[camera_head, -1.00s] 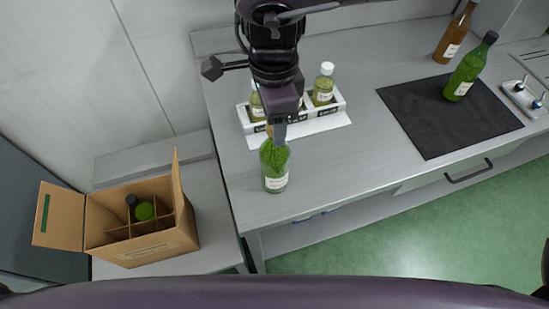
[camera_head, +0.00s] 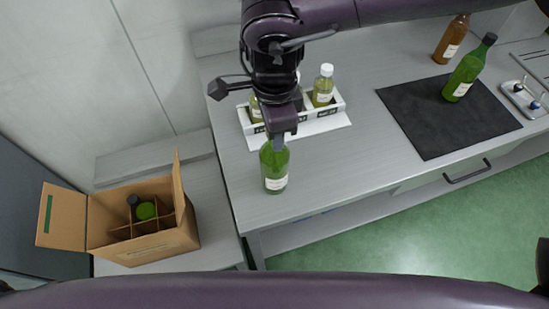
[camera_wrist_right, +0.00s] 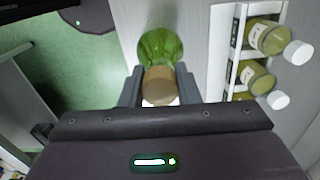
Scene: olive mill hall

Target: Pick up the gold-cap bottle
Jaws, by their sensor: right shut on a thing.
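The gold-cap bottle (camera_head: 274,170) is green glass with a pale label. It stands upright on the grey counter, near its left front edge. My right gripper (camera_head: 278,142) comes down over its top and hides the cap in the head view. In the right wrist view the gold cap (camera_wrist_right: 158,80) sits between the two fingers of my right gripper (camera_wrist_right: 158,88), with the green shoulder of the bottle (camera_wrist_right: 160,46) beyond. The gripper is shut on the bottle's top. My left gripper is not in view.
A white rack (camera_head: 334,108) with small white-capped bottles stands close behind. A dark mat (camera_head: 425,125) bears a green bottle (camera_head: 469,69); a brown bottle (camera_head: 452,40) is behind it. An open cardboard box (camera_head: 152,246) with dividers and a dark-capped bottle stands lower left.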

